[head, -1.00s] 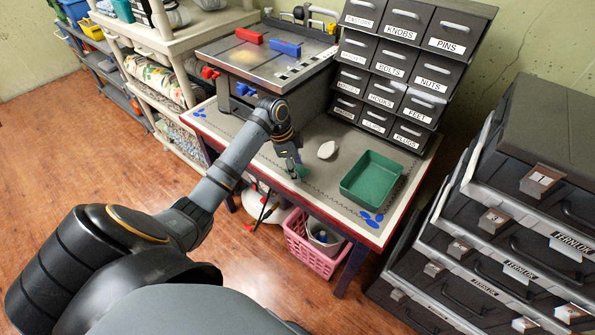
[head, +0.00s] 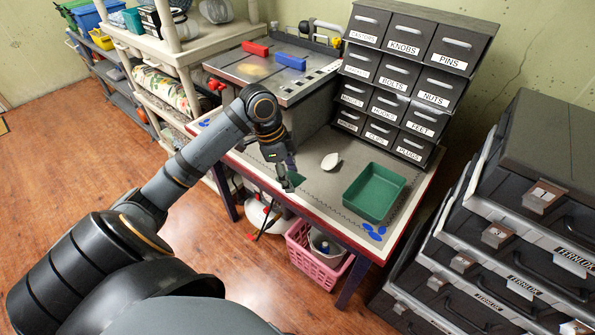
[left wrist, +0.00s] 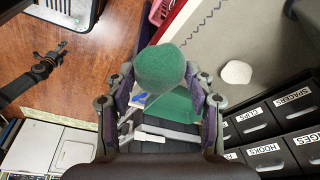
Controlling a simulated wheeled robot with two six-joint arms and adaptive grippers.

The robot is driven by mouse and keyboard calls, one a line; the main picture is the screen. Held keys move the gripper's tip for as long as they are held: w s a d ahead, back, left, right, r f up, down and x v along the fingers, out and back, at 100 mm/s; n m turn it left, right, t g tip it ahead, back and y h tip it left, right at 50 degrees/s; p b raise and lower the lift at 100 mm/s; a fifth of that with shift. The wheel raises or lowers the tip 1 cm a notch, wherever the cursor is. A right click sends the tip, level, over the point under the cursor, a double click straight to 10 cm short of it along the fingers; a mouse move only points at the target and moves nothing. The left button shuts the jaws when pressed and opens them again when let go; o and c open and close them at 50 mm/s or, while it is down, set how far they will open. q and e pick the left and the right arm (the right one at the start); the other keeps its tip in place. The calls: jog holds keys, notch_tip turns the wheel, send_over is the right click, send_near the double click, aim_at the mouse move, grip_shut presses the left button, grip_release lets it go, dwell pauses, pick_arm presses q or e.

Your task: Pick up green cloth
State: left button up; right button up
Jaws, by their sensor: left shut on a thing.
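The green cloth (head: 295,180) is a small dark green bunch in my left gripper (head: 289,181), at the front edge of the workbench. In the left wrist view the cloth (left wrist: 160,68) shows as a rounded, fuzzy green lump between the fingertips of the left gripper (left wrist: 161,82). The fingers are shut on it from both sides. It appears to be held above the bench, but its lower side is hidden.
A green tray (head: 374,193) and a white lump (head: 330,161) rest on the bench (head: 318,193). Labelled drawers (head: 400,85) stand behind. A pink basket (head: 313,264) sits below the bench. Black cases (head: 510,225) stand at the right. Open floor lies at the left.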

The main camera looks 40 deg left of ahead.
pick_arm(q)
jog(key=s+d+r+p, duration=0.1)
jog(key=s+r+p, duration=0.1)
jog(key=s+p, duration=0.4)
jog(key=shift+d+r, duration=0.25)
jog(key=shift+r, duration=0.1)
jog(key=o, duration=0.3)
jog(key=shift+w, duration=0.15)
jog(key=c, duration=0.3)
